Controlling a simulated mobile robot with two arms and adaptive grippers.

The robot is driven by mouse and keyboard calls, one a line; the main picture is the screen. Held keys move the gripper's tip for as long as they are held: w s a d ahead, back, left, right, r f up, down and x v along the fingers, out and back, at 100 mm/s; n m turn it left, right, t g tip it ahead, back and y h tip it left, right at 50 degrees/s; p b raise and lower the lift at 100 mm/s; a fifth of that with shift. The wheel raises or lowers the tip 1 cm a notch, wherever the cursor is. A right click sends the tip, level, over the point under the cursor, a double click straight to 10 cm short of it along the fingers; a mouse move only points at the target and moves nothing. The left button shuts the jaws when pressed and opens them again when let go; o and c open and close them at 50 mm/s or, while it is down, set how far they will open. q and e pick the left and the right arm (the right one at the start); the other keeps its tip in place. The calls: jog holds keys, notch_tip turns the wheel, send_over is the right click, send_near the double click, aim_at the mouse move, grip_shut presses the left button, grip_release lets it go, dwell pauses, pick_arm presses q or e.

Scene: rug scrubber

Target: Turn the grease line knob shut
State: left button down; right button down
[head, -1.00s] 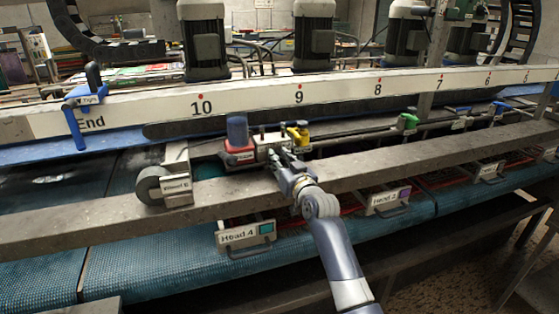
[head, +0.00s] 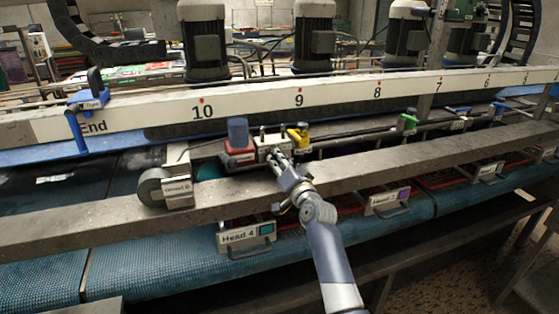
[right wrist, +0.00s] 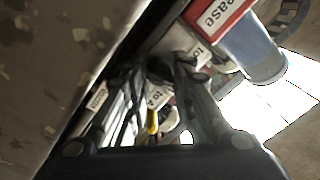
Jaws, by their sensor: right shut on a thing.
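A red box labelled "Grease" (head: 239,157) with a blue cup (head: 238,132) on top sits left of a beige block (head: 262,145). The red box and cup also show at the upper right in the right wrist view (right wrist: 218,14). Short dark knobs stand on the block. My right gripper (head: 277,154) reaches over the grey beam to the block's front and is shut on a small dark knob (right wrist: 160,69). The knob is mostly hidden between the fingers, and its label is only partly readable. My left gripper is not in view.
A yellow valve handle (head: 299,134) stands just right of the gripper, with a green handle (head: 407,122) farther right. The long grey beam (head: 110,210) runs close under my right wrist. Labelled head trays, such as Head 4 (head: 240,237), hang below it.

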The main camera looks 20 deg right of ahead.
jog(key=shift+f+m+p, duration=0.2)
jog(key=shift+m+p, duration=0.1)
jog(key=shift+m, duration=1.4)
jog(key=c, duration=1.3)
grip_release()
jog(key=shift+c, duration=0.2)
jog(key=shift+a, duration=0.1)
